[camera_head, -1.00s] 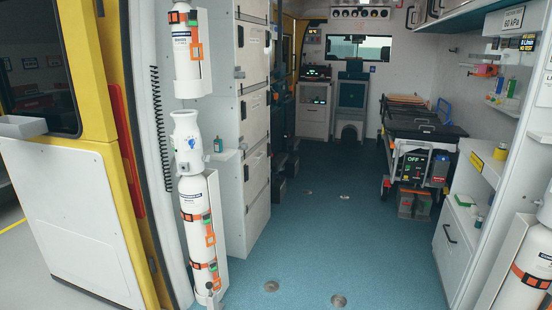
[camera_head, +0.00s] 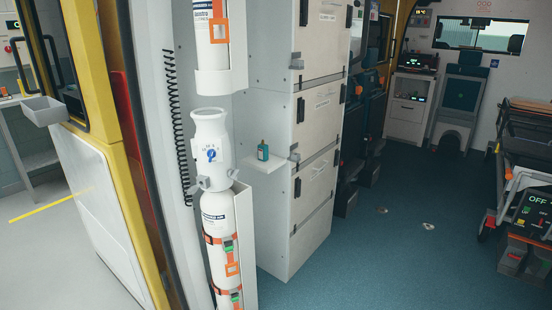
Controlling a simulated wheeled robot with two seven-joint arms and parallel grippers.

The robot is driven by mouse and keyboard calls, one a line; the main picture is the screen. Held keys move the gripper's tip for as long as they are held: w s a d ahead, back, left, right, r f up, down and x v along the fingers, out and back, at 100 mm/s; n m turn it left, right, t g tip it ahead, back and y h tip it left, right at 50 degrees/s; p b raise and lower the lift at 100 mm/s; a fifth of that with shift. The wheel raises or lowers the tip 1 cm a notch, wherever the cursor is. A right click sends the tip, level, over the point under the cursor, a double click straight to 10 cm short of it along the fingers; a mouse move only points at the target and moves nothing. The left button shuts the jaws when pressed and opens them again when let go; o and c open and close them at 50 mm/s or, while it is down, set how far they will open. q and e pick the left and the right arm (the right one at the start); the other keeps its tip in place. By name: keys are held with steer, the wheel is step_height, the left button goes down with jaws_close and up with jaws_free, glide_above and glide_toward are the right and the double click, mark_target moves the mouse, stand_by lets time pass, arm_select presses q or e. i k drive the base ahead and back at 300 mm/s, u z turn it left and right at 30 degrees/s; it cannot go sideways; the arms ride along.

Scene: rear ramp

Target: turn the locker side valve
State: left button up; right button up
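A white gas cylinder (camera_head: 222,240) stands upright beside the white lockers (camera_head: 306,150), strapped with orange bands to a white backing. On its white collar is a round valve face with a blue knob (camera_head: 211,154) and small markings too small to read. The collar's open top ring (camera_head: 208,118) is above it, and a grey clamp-like piece sits at each side below. Neither of my grippers is in view.
A second white cylinder (camera_head: 212,25) hangs above the valve. A small green bottle (camera_head: 263,152) stands on a little shelf right of it. A black coiled cord (camera_head: 177,130) runs down at its left.

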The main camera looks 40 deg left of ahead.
mark_target(232, 174)
steer(key=i, duration=3.05)
steer(key=u, duration=2.55)
